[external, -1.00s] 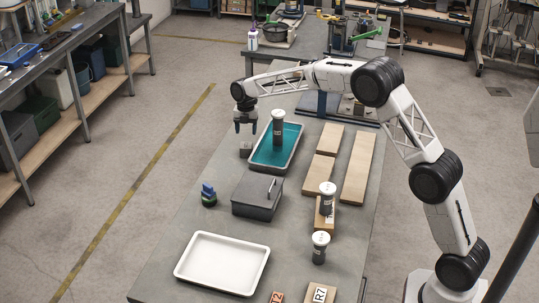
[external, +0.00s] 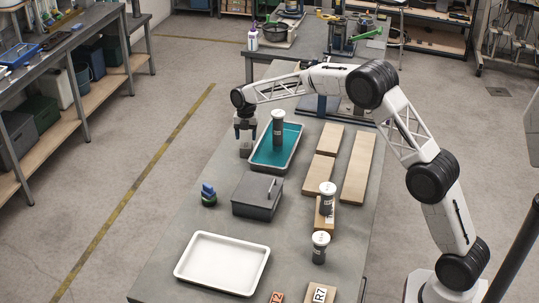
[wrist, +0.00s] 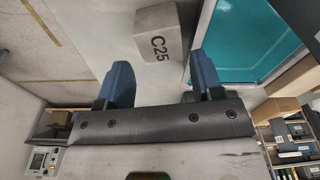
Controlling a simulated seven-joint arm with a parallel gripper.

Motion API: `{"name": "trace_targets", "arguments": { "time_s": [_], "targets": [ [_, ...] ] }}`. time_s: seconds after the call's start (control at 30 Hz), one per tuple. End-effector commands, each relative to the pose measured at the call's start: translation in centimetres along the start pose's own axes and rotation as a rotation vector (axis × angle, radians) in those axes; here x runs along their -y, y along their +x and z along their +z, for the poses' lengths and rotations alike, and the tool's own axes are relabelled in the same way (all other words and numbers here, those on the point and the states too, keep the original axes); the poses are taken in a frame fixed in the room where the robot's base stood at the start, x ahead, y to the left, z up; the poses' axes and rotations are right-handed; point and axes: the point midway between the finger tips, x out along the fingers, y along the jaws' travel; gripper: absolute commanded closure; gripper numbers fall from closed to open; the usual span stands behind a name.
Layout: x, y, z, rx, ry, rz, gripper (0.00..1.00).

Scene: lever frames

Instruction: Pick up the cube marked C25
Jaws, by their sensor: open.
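The cube marked C25 (wrist: 160,32) is pale grey with dark lettering. It sits on the grey table at the left side of the teal-lined tray and also shows in the external view (external: 245,151). My gripper (external: 245,130) is above it, pointing down. In the wrist view, my gripper (wrist: 162,72) has its two blue fingers wide apart and nothing between them. The external view does not clearly show how much height is left between fingertips and cube.
The teal tray (external: 292,150), holding a dark canister with a white lid (external: 278,126), is close on the right. A grey lidded box (external: 256,207), a blue-green object (external: 209,197) and a white tray (external: 207,283) stand nearer the camera. Wooden boards (external: 356,170) lie right.

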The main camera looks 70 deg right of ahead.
Motion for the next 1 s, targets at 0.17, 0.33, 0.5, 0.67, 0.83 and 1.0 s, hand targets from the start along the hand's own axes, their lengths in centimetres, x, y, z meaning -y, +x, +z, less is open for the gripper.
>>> {"name": "trace_targets", "arguments": {
  "time_s": [0.17, 0.33, 0.5, 0.67, 0.83, 1.0],
  "targets": [
    [0.0, -0.1, 0.0, 0.001, 0.0, 0.001, 0.39],
    [0.0, 0.2, 0.0, 0.0, 0.0, 0.0, 0.39],
    [0.0, 1.4, -0.1, 0.001, 0.0, 0.001, 0.39],
    [0.1, 3.2, -0.2, 0.0, 0.0, 0.0, 0.39],
    [0.0, 4.8, -0.2, 0.0, 0.0, 0.0, 0.39],
    [0.0, 5.1, -0.2, 0.001, 0.0, 0.001, 0.39]
  ]
}}
